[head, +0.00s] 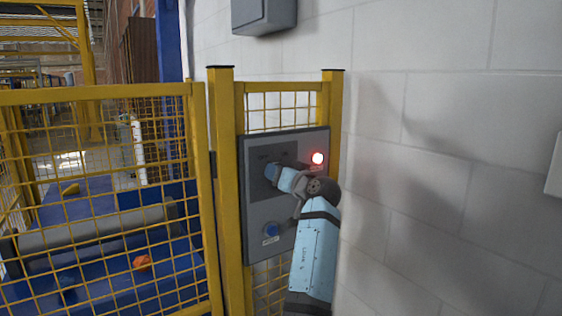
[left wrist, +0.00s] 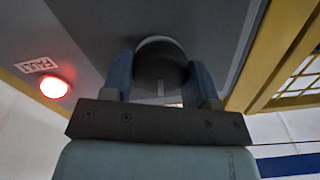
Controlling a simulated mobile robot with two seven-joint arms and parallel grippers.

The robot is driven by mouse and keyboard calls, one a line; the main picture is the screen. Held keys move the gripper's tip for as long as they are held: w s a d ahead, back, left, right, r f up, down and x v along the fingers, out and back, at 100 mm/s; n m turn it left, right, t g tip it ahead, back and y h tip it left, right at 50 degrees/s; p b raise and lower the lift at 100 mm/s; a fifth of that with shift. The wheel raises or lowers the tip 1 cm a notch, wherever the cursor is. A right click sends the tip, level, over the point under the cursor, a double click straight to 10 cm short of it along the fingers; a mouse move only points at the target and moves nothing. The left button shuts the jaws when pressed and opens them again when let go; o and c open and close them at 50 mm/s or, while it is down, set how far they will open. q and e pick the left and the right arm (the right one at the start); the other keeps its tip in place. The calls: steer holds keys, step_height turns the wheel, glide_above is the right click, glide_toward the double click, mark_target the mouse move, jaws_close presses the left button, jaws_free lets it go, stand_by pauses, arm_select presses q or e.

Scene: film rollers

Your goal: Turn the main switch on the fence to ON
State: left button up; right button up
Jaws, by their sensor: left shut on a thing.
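The main switch is a dark round knob (left wrist: 160,60) with a light line mark, in the left wrist view. It sits on the grey panel (head: 285,213) fixed to the yellow fence. My left gripper (head: 273,172) is at the panel's upper left; in the left wrist view its two blue fingers (left wrist: 160,78) stand either side of the knob and are shut on it. In the head view the gripper hides the knob. Small labels above it are too small to read, so I cannot tell its position. My right gripper is not in view.
A red fault lamp (head: 318,158) glows at the panel's upper right; it also shows in the left wrist view (left wrist: 54,88). A blue button (head: 271,230) is low on the panel. A grey box (head: 264,14) hangs above on the white wall (head: 450,150). Fence mesh stands left.

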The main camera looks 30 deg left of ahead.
arm_select(q)
steer(key=m+p, duration=0.3)
steer(key=p, duration=0.1)
steer(key=shift+r+m, duration=0.2)
steer(key=shift+m, duration=0.2)
steer(key=shift+f+m+p, duration=0.15)
steer(key=shift+m+p, duration=0.55)
steer(key=shift+m, duration=0.1)
steer(key=o, duration=0.9)
steer(key=shift+f, duration=0.1)
steer(key=shift+o, duration=0.2)
